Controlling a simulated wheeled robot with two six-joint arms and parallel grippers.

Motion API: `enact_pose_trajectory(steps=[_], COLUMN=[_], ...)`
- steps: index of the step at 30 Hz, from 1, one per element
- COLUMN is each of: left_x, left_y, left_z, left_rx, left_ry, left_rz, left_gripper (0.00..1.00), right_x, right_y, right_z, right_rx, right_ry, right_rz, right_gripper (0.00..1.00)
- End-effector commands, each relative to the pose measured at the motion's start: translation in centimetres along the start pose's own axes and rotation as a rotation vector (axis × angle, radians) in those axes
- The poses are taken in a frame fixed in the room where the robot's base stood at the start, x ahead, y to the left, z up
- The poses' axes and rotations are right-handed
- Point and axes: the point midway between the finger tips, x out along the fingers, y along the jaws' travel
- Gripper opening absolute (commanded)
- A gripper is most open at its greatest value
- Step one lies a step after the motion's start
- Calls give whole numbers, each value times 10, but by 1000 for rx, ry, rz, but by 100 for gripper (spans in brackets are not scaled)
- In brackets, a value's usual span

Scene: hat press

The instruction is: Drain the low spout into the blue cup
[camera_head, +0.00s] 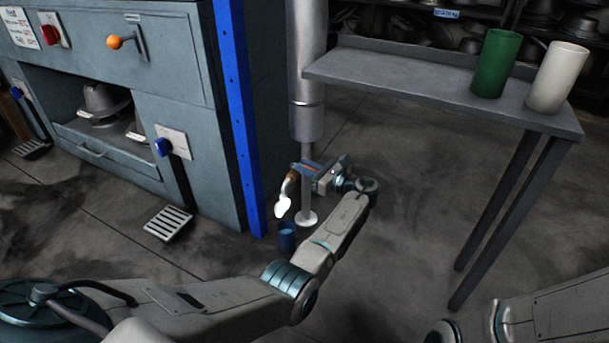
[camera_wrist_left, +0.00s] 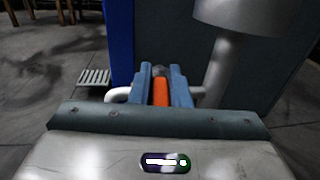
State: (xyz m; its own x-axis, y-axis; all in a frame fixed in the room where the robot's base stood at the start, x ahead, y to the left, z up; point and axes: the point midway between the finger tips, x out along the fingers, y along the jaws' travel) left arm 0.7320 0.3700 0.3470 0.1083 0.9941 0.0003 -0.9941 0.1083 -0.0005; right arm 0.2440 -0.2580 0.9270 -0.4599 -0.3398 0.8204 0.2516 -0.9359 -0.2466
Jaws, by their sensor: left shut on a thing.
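The low spout (camera_head: 290,184) is a bent pipe with a copper-brown top, low on the grey column. A white puff or stream shows below its mouth; I cannot tell if it is steam or water. The blue cup (camera_head: 287,237) stands upright below it. My left gripper (camera_head: 311,168) is at the spout's valve, shut on an orange-red handle (camera_wrist_left: 161,92), which shows between its blue fingers in the left wrist view. Part of the pale spout pipe (camera_wrist_left: 118,94) shows left of the fingers. My right arm shows at the lower right, its gripper out of view.
A blue post (camera_head: 238,110) and the teal press cabinet (camera_head: 195,60) stand left of the spout. The grey column (camera_head: 306,60) rises behind my gripper. A side table (camera_head: 400,68) at right holds a green cup (camera_head: 496,63) and a white cup (camera_head: 557,77).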

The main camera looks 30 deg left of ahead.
Motion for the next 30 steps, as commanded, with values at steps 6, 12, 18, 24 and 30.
enact_pose_trajectory(steps=[6,12,18,24,30], left_x=[0,1,1,1,1], left_y=[-5,-7,-7,-7,-7], left_z=[-4,-2,-1,-1,-1], left_rx=[1,2,2,2,2], left_ry=[-1,1,1,1,1], left_rz=[102,149,164,164,163], left_gripper=[0,0,0,0,38], right_x=[-18,-24,-24,-24,-24], right_y=[5,7,7,7,7], right_z=[-6,-7,-6,-6,-7], right_rx=[-3,-4,-4,-4,-4], right_ry=[-28,-38,-47,-47,-44], right_rz=[0,-1,-1,-1,-1], right_gripper=[36,36,36,36,36])
